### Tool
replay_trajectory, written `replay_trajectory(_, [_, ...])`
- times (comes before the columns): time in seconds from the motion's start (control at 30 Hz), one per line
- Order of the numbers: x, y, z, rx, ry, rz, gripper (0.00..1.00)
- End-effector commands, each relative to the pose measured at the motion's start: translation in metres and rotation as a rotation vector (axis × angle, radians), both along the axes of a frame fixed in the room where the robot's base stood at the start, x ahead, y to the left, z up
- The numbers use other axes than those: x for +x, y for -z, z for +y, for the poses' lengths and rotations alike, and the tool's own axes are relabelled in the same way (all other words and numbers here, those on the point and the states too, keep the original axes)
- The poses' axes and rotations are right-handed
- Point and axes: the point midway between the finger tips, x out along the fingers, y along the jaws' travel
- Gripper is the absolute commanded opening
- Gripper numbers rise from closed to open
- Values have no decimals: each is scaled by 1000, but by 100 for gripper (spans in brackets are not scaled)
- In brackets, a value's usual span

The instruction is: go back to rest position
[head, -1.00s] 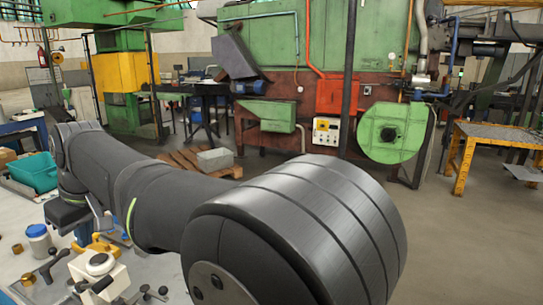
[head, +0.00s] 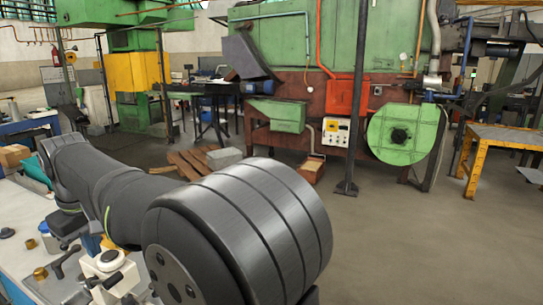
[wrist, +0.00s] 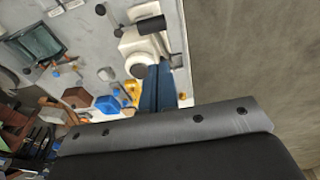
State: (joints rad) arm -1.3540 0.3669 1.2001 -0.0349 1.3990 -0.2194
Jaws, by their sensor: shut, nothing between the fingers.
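My gripper (wrist: 161,82) shows in the wrist view as two narrow blue fingers lying side by side, shut with nothing between them. They reach up from the grey and black body at the bottom and overlap the picture of the bench (wrist: 205,8). A white device with a black handle (wrist: 136,44) lies close to the fingertips in that view; I cannot tell the gap. In the head view my dark arm crosses the bench from the left, with its big rounded joint in the foreground. The gripper is not clearly seen there.
The bench holds the white device (head: 108,268), a brass piece (head: 40,273) and a teal bin (head: 33,172). A green furnace (head: 285,60), a dark pole (head: 349,120) and a yellow-framed table (head: 500,136) stand beyond. Open floor (head: 400,230) lies on the right.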

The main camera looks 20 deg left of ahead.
Motion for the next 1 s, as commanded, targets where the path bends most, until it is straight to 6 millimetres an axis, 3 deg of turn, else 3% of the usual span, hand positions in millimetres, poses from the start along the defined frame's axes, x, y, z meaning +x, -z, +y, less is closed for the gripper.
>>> replay_trajectory(0.1, [1,13,2,0,0,0,0])
replay_trajectory(0.27, [0,-2,0,2,0,0,0])
replay_trajectory(0.57, [0,-4,0,1,0,0,0])
replay_trajectory(0.67, [-1,-11,-1,3,0,0,18])
replay_trajectory(0.9, [-6,-78,-12,3,-1,0,65])
replay_trajectory(1.0, [-6,-80,-13,-1,-1,1,84])
